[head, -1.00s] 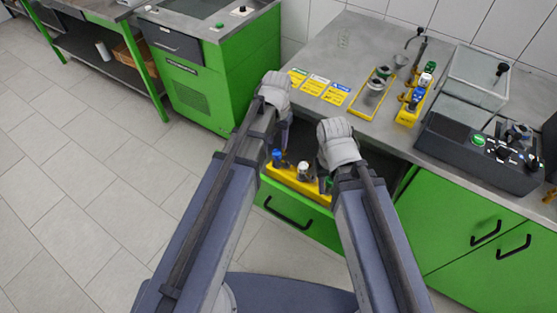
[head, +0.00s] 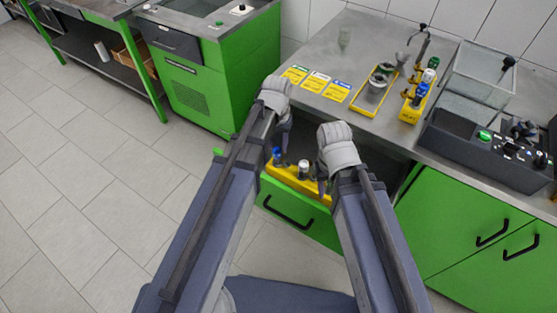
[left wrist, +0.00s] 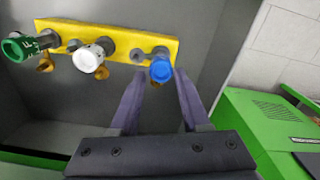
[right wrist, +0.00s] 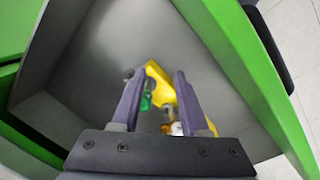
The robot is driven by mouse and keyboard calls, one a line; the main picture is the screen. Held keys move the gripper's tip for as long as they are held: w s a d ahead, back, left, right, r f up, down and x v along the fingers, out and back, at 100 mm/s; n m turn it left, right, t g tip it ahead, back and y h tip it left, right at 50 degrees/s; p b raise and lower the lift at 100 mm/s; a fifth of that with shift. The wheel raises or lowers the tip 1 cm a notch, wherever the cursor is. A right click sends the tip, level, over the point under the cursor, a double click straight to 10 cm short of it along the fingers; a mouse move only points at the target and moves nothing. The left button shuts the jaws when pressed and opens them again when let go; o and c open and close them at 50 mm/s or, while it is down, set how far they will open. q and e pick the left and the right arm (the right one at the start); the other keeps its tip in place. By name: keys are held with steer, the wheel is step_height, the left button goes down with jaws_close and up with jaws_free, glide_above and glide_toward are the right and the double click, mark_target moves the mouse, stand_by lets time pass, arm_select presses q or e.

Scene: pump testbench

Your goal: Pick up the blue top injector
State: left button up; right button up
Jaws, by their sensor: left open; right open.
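The blue top injector (left wrist: 161,70) sits at the right end of a yellow rack (left wrist: 122,52) in the open drawer. It also shows in the head view (head: 277,153). My left gripper (left wrist: 161,78) is open, its fingertips on either side of the blue cap in the left wrist view; I cannot tell whether they touch it. A white top injector (left wrist: 88,60) and a green top injector (left wrist: 20,47) sit further left in that rack. My right gripper (right wrist: 158,76) is open above the drawer near the rack's other end, with the green top (right wrist: 147,101) between its fingers in view.
On the counter stand another yellow rack with injectors (head: 410,112), a yellow tray (head: 361,104), flat cards (head: 316,82) and a dark control box (head: 460,150). The floor at left is clear.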

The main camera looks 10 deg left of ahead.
mark_target(277, 152)
arm_select(q)
step_height(277, 152, down, 5)
steer(key=b, duration=0.4)
steer(key=shift+s, duration=0.1)
steer(key=shift+r, duration=0.15)
jaws_close()
